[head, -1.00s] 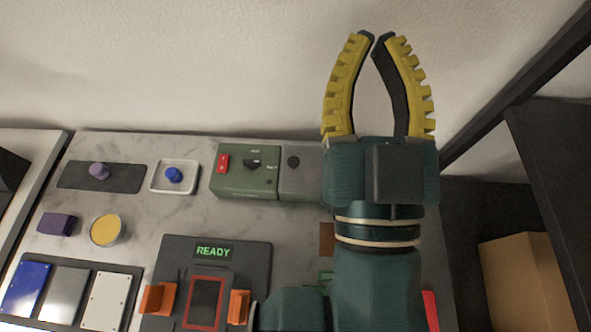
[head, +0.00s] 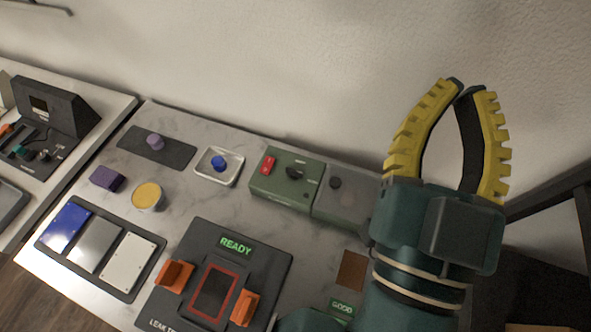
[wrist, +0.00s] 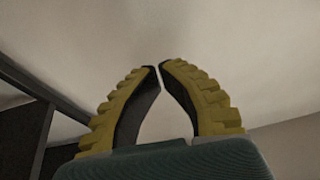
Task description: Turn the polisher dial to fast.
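The polisher appears to be the green box (head: 268,187) at the back of the bench in the head view. It has a red switch (head: 268,165) and a black dial (head: 294,173) on top, with small white labels too small to read. A grey unit (head: 345,205) with a dark knob adjoins its right side. My gripper (head: 462,88) is raised to the right of the box, well apart from it, with its yellow fingers pointing up. The fingertips nearly meet and nothing is between them. The wrist view shows the gripper (wrist: 157,66) against bare wall, with no dial in view.
A dark tester (head: 262,262) reading READY, with orange clamps, stands in front. A tray of panels (head: 78,266), a yellow-topped tin (head: 147,196), a purple block (head: 107,179) and a white dish (head: 220,180) with a blue knob lie left. The wall is behind.

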